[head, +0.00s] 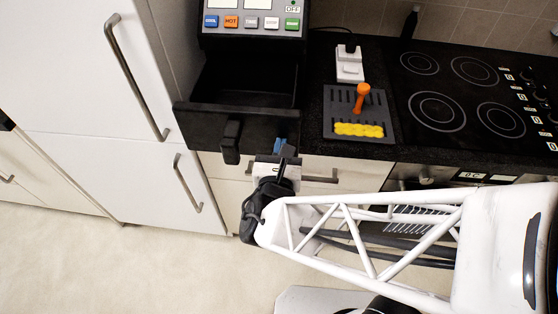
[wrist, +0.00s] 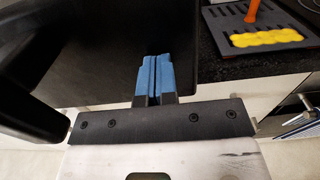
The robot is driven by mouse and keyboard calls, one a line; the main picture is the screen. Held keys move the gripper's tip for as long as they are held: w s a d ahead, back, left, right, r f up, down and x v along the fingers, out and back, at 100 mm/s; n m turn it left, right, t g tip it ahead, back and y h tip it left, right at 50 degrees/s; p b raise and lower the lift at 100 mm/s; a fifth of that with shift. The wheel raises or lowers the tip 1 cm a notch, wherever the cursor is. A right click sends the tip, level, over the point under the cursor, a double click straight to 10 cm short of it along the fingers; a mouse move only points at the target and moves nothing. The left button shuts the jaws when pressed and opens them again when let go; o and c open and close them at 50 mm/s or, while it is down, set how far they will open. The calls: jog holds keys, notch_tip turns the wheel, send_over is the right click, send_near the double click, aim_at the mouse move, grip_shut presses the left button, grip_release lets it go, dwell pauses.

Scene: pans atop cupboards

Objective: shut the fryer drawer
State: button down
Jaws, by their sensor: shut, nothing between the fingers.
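The fryer (head: 252,18) is a black box with a row of coloured buttons at the back of the counter. Its black drawer (head: 195,118) is pulled out towards me, so its dark inside shows, and its front reaches the counter edge. The drawer's handle (head: 230,142) sticks out of the middle of the front. My gripper (head: 279,146) is shut and empty, right of the handle at the right part of the drawer front. In the wrist view its blue fingertips (wrist: 153,72) are together and point at the black drawer (wrist: 95,50); I cannot tell whether they touch it.
A dark slotted tray (head: 341,103) with an orange-handled tool (head: 361,95) and yellow pieces (head: 358,130) lies right of the drawer. A white switch box (head: 349,63) and a black cooktop (head: 455,85) are beyond it. A tall white cupboard (head: 75,70) stands close on the left.

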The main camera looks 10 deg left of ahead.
aim_at(290, 76)
jog(key=w, duration=2.2)
jog(key=shift+s, duration=0.25)
jog(key=s, duration=1.3)
jog(key=shift+s, duration=0.4)
